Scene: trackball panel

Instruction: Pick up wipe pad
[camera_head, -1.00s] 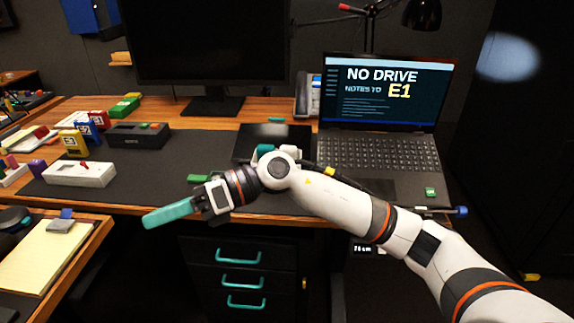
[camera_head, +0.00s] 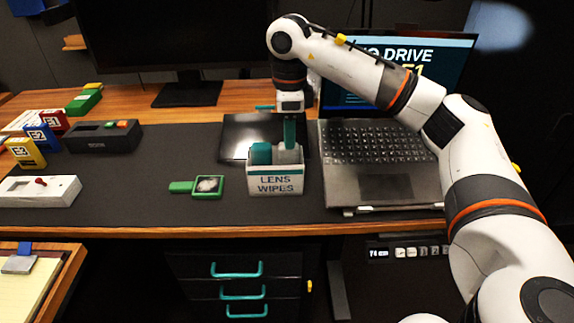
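A white box (camera_head: 275,187) labelled "LENS WIPES" stands on the dark desk mat. A teal rounded pad (camera_head: 261,154) stands up in its left part, and a grey piece (camera_head: 290,156) shows beside it on the right. My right gripper (camera_head: 290,146) points straight down over the box, and a teal upright part under its wrist reaches to the grey piece. Whether it touches is unclear. The gap between its fingers does not show, nor whether they hold anything. My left gripper is not in view.
A green-handled tool (camera_head: 197,187) lies left of the box. A laptop (camera_head: 375,195) is close on the right, and a dark tablet (camera_head: 235,138) lies behind. A dark grey case (camera_head: 103,138) stands further left. The mat's left middle is clear.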

